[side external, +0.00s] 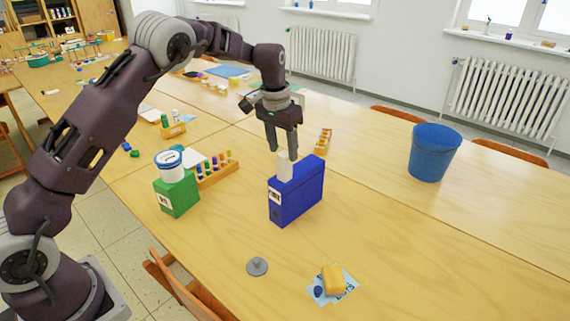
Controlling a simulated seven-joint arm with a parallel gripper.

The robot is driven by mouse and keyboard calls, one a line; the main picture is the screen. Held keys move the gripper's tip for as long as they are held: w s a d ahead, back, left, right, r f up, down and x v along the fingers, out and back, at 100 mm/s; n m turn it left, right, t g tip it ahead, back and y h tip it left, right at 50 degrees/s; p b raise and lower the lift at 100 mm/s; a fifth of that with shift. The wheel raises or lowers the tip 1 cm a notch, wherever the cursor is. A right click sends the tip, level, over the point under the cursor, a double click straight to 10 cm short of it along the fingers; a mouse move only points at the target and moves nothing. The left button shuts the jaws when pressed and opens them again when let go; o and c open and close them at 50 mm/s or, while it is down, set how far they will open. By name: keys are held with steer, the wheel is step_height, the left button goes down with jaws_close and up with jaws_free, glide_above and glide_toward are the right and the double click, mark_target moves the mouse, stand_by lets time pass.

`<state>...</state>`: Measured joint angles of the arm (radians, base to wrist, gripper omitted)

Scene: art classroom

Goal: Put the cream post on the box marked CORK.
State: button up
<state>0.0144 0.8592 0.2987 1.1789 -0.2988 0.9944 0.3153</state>
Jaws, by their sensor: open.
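The cream post (285,168) stands upright on or against the top of a blue box (302,193), near its left end. The blue box has a white label (275,197) on its narrow end, too small to read surely. A green box (178,194) to the left also has a white label (164,202) that I cannot read, and a white tub with a blue band (170,166) sits on it. My gripper (283,152) points down with its jaws open, fingertips right at the post's upper end. I cannot tell whether they touch it.
A wooden rack of coloured pegs (218,170) stands behind the green box. A blue bin (434,153) is at the right. A grey knobbed disc (257,266) and a yellow sponge (333,280) on a card lie in front. The table right of the blue box is clear.

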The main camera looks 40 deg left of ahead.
steer(key=r, duration=0.4)
steer(key=shift+s+r, duration=0.35)
steer(key=shift+s, duration=0.05)
steer(key=s+d+r+t, duration=0.1)
steer(key=s+d+r, duration=0.1)
steer(key=s+r, duration=0.6)
steer(key=s+d+r+t, duration=0.1)
steer(key=s+d+r, duration=0.1)
steer(key=s+r, duration=0.7)
steer(key=s+d+f+t, duration=0.1)
steer(key=s+f, duration=0.2)
steer(key=s, duration=0.8)
steer(key=s+d+f, duration=0.1)
steer(key=s+f, duration=0.3)
steer(key=s, duration=0.7)
steer(key=shift+d+t, duration=0.3)
steer(key=shift+t, duration=0.1)
